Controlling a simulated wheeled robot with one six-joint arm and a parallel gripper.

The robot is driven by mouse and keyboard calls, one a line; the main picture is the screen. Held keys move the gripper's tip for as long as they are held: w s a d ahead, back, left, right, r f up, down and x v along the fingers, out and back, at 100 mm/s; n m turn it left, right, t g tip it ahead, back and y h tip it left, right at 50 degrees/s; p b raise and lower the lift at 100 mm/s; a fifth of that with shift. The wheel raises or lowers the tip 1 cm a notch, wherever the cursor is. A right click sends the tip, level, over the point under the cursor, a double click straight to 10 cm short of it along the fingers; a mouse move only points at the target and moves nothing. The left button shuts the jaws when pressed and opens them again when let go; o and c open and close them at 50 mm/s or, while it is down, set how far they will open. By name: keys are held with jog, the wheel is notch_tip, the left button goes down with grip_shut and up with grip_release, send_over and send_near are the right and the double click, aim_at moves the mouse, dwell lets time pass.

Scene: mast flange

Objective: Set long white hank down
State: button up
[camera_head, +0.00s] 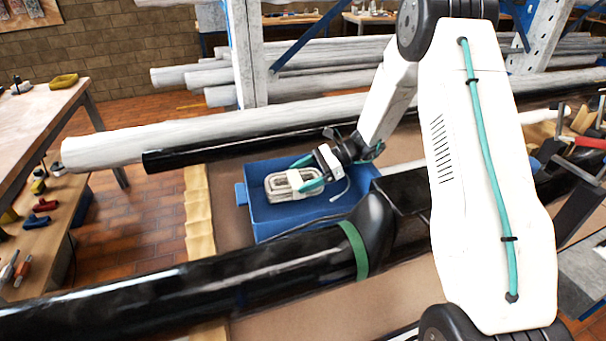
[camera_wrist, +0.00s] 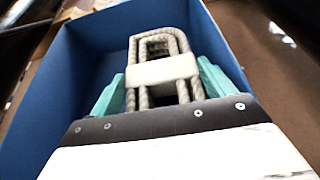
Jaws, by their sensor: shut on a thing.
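The long white hank (camera_head: 283,187) is a coiled rope bundle with a pale band around its middle. In the head view it shows over the blue bin (camera_head: 262,226). In the wrist view the hank (camera_wrist: 160,52) lies between the teal fingers, with blue bin walls (camera_wrist: 78,62) around it. My gripper (camera_head: 311,180) is shut on the hank, with one finger on each side; it also shows in the wrist view (camera_wrist: 160,88). I cannot tell whether the hank touches the bin floor.
A black pipe (camera_head: 180,288) with a green band runs in front of the bin. Another black pipe (camera_head: 225,145) and a pale pole (camera_head: 200,132) lie behind it. A wooden workbench (camera_head: 40,105) with tools stands at the left. Brown board shows beside the bin.

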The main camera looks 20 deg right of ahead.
jog(key=shift+f, duration=0.25)
jog(key=o, duration=0.8)
jog(key=shift+r, duration=0.1)
jog(key=shift+r, duration=0.25)
jog(key=v, duration=1.2)
jog(key=shift+r, duration=0.25)
